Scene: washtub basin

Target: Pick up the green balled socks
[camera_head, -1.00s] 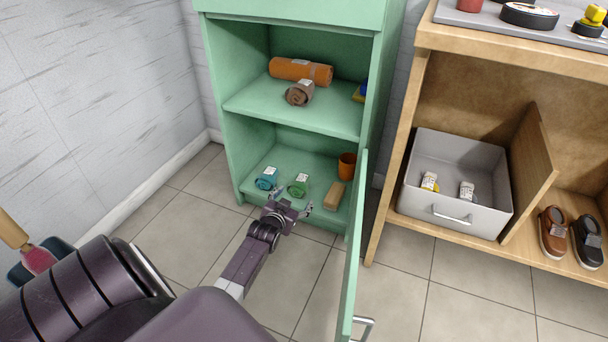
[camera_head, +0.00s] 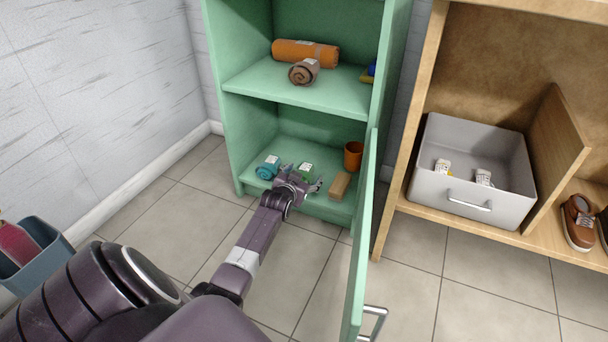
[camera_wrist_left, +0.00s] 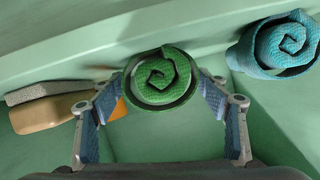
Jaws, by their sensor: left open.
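The green balled socks (camera_head: 306,170) lie on the lower shelf of the green cabinet, partly hidden behind my left gripper (camera_head: 298,182). In the left wrist view the green socks (camera_wrist_left: 160,78) show as a spiral roll, centred just beyond and between the fingertips of my open left gripper (camera_wrist_left: 162,90). I cannot tell whether the fingers touch them. Blue-teal balled socks (camera_head: 268,167) lie just left of the green ones; they also show at the upper right of the left wrist view (camera_wrist_left: 284,45). My right gripper is not in view.
On the lower shelf (camera_head: 285,145) stand a tan block (camera_head: 340,185) and an orange cup (camera_head: 353,155). The upper shelf holds an orange roll (camera_head: 305,53) and a brown roll (camera_head: 304,71). The open green door (camera_head: 362,240) stands to the right. A grey bin (camera_head: 470,205) sits in the wooden shelf.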

